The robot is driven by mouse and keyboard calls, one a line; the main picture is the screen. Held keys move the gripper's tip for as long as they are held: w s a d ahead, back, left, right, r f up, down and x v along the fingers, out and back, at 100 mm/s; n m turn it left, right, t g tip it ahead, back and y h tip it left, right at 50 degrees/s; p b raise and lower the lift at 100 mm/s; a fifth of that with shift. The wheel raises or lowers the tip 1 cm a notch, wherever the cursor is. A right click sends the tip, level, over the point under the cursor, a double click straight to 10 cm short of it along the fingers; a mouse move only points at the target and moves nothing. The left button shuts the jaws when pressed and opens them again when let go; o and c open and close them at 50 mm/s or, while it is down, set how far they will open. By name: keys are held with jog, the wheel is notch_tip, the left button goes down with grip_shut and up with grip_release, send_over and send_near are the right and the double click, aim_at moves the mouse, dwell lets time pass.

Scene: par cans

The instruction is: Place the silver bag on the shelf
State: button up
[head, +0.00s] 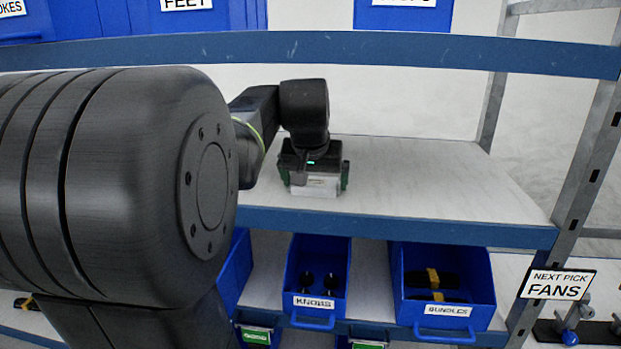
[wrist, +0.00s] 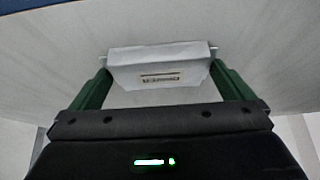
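The silver bag (head: 315,186) is a small pale block-like packet on or just above the white shelf board (head: 420,185); I cannot tell if it touches. My gripper (head: 315,178) points down over the shelf, with a green finger on each side of the bag. In the wrist view, the bag (wrist: 160,67) has a small printed label, too blurred to read. The green fingers of my gripper (wrist: 163,88) press against its left and right sides, with no clear gap. The bag's underside is hidden.
The shelf has a blue front edge (head: 400,228) and is bare to the right. A blue beam (head: 400,52) crosses above. Below are blue bins labelled KNOBS (head: 317,280) and BUNDLES (head: 443,290). A metal upright (head: 580,180) and a "NEXT PICK FANS" sign (head: 557,284) stand at right.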

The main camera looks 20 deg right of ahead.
jog(key=shift+r, duration=0.25)
jog(key=b+v, duration=0.2)
jog(key=v, duration=0.9)
jog(key=shift+s+r, duration=0.25)
jog(key=shift+r, duration=0.05)
jog(key=shift+a, duration=0.1)
